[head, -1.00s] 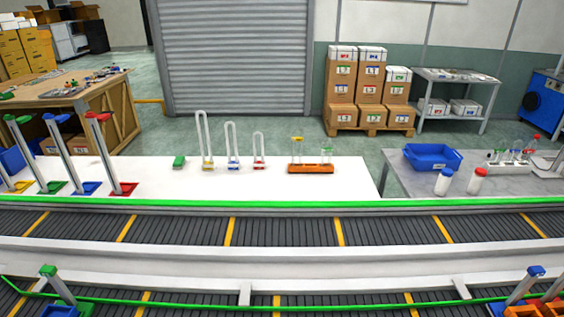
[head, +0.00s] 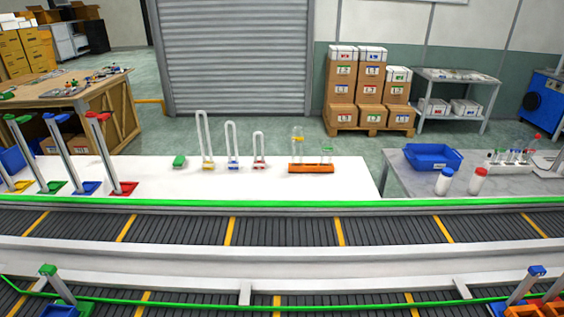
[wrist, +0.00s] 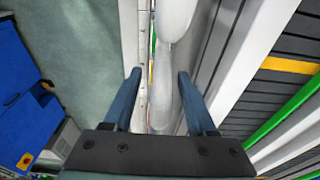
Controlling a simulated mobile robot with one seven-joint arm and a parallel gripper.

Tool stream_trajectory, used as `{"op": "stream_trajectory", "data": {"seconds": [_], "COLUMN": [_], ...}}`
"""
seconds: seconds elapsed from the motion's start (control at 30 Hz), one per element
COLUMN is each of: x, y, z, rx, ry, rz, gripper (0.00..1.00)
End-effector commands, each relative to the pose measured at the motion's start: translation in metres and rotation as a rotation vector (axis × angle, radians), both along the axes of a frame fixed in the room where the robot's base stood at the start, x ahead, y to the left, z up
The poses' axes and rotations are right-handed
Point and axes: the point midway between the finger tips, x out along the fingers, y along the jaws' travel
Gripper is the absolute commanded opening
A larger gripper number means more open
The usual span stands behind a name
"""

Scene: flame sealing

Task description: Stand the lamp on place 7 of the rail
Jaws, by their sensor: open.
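My gripper (wrist: 157,90) shows only in the wrist view, its two blue fingers apart. A pale rounded body runs up the picture between and beyond them; I cannot tell what it is or whether it is touched. I cannot single out the lamp for certain. On the white table in the head view, an orange stand (head: 311,169) carries slim clear uprights with a yellow part (head: 297,139) and a green part (head: 327,150). No place numbers are readable, so I cannot tell which thing is the rail or where place 7 lies.
A conveyor (head: 280,231) with a green guide runs in front. The grey table (head: 400,180) at right holds a blue tray (head: 433,156) and two bottles (head: 445,181).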

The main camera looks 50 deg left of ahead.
Motion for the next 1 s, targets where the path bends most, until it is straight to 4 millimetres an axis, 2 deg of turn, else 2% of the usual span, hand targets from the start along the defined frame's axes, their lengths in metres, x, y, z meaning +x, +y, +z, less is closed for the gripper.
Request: {"op": "stream_trajectory", "data": {"seconds": [0.13, 0.23, 0.7, 0.83, 1.0], "x": [0.000, -0.001, -0.012, -0.013, -0.015], "y": [0.000, 0.002, 0.011, 0.013, 0.013], "z": [0.003, 0.013, 0.105, 0.120, 0.128], "rx": [0.000, 0.002, 0.004, 0.002, 0.001], "ry": [0.000, -0.001, -0.003, -0.002, -0.001], "rz": [0.000, 0.000, 0.000, 0.000, 0.000], "gripper": [0.57, 0.57, 0.57, 0.57, 0.57]}}
